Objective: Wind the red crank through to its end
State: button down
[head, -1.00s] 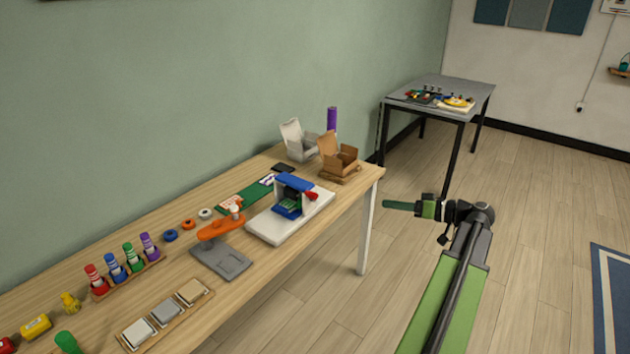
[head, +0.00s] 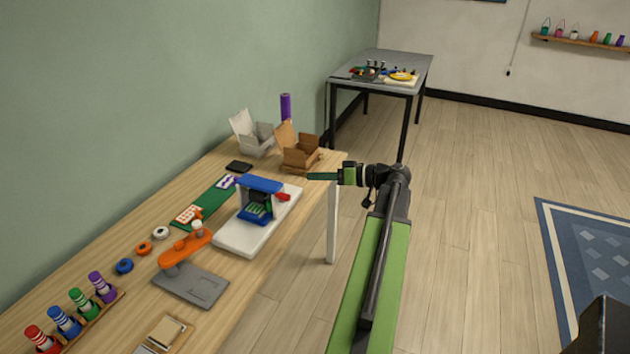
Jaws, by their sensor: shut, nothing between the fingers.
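The red crank (head: 283,197) sticks out from the right side of a small press-like device with a blue top (head: 260,184) and a white base (head: 240,238), near the right edge of the wooden table. My gripper (head: 310,177) is shut and empty. The exact gap in depth between the fingers and the crank is hard to tell.
A brown open box (head: 301,158) and a grey open box (head: 256,140) stand at the table's far end. An orange lever device (head: 186,250) stands nearer than the press. A second table (head: 385,62) stands behind.

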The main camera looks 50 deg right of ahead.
jog(key=w+a+f+b, duration=0.4)
jog(key=w, duration=0.1)
jog(key=shift+w+a+f, duration=0.15)
jog(key=shift+w+f, duration=0.05)
jog(key=shift+f, duration=0.2)
